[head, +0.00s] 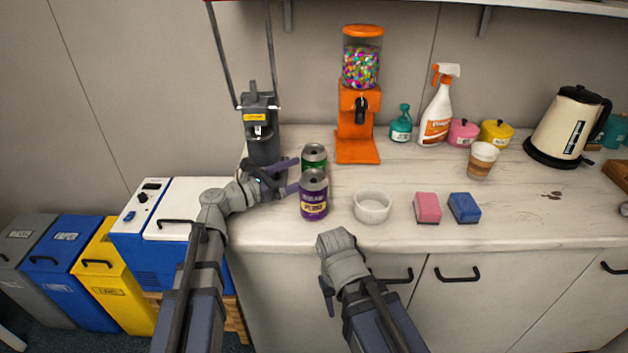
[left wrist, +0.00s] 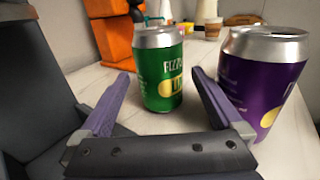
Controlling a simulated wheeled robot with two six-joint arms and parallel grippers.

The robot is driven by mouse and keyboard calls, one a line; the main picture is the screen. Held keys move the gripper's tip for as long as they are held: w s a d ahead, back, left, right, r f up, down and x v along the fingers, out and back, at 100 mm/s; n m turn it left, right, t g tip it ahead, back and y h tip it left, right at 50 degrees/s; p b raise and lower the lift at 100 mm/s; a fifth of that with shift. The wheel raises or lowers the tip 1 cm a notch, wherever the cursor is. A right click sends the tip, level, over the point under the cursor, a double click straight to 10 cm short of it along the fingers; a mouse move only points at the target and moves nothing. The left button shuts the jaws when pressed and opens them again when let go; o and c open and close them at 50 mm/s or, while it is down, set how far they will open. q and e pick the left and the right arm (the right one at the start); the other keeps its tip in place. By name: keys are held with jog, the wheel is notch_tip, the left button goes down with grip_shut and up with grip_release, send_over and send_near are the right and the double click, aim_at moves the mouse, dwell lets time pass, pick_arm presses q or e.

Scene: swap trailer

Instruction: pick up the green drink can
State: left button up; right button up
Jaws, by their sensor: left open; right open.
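The green drink can (head: 314,155) stands upright on the counter, partly hidden in the head view by a purple can (head: 313,197) in front of it. My left gripper (head: 296,175) is open and empty, reaching in from the left at the cans. In the left wrist view, the green can (left wrist: 160,72) shows in the gap between the two open fingers (left wrist: 160,85), just ahead of their tips. The purple can (left wrist: 262,80) is outside the right finger; I cannot tell if they touch. My right gripper (head: 328,292) is open, low before the counter's front.
A white bowl (head: 372,206), a pink sponge (head: 427,206) and a blue sponge (head: 464,207) lie right of the cans. An orange candy dispenser (head: 358,130) stands behind. A dark grey machine (head: 264,130) stands close to my left gripper. The counter's right front is mostly clear.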

aim_at(303, 157)
pick_arm(q)
jog(key=x, duration=0.2)
jog(key=shift+w+d, duration=0.2)
jog(key=shift+c, duration=0.2)
jog(key=c, duration=1.1)
jog(key=shift+r+p, duration=0.6)
jog(key=shift+p, duration=0.1)
notch_tip(303, 157, up, 3)
jog(key=p, duration=0.3)
jog(key=v, duration=1.8)
jog(key=shift+f+b, duration=0.35)
jog(key=shift+f, duration=0.05)
